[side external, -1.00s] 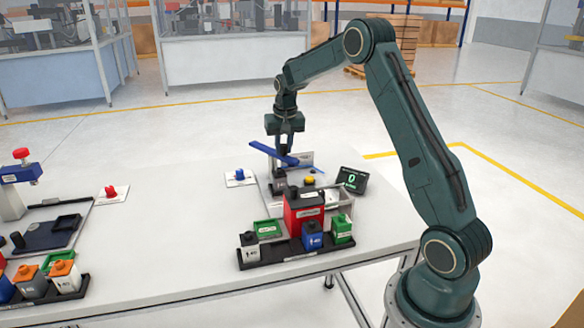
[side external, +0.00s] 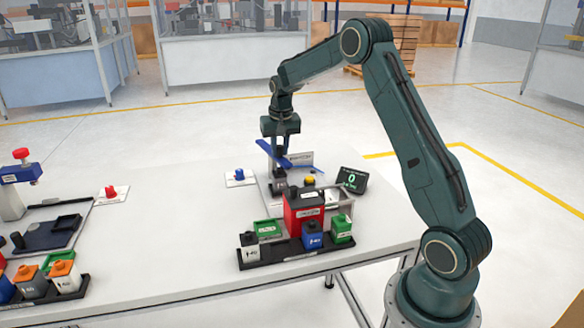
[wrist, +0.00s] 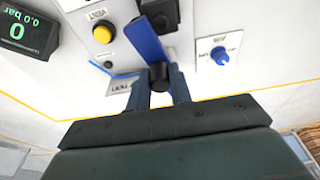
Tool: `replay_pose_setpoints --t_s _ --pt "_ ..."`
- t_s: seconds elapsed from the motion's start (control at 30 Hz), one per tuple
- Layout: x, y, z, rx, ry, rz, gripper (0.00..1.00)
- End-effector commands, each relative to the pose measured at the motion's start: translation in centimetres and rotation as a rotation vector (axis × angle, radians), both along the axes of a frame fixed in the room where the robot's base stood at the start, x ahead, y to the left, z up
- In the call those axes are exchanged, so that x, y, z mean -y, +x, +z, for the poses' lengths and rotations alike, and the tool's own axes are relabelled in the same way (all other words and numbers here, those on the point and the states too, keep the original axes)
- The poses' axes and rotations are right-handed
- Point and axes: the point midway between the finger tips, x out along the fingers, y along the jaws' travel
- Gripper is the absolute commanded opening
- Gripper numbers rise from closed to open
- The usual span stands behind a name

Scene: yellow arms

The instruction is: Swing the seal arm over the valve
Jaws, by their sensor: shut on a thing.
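The seal arm is a flat blue bar (side external: 273,154), tilted across the view above a dark post (side external: 278,184). In the wrist view the blue bar (wrist: 147,40) runs from a dark block (wrist: 160,14) at the top edge down to a black knob (wrist: 160,77) at its near end. My gripper (side external: 282,149) is over the bar; in the wrist view its blue-grey fingers (wrist: 160,84) are shut on the black knob from both sides. I cannot tell which part is the valve; the area under the bar is partly hidden.
A display (side external: 351,180) reading 0 stands right of the station; the wrist view shows 0.0 bar. A yellow button (side external: 310,180) and a blue knob (side external: 239,174) flank the bar. A red container (side external: 304,210) and several smaller ones stand in front. The left-hand table has bare room.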

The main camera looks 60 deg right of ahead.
Motion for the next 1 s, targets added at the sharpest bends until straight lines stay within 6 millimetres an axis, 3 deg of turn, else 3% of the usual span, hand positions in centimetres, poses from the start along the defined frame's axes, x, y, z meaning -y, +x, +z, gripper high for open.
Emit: replay_pose_setpoints --t_s 1.0 --pt "-1.3 1.3 0.4 0.008 -0.003 0.006 0.14"
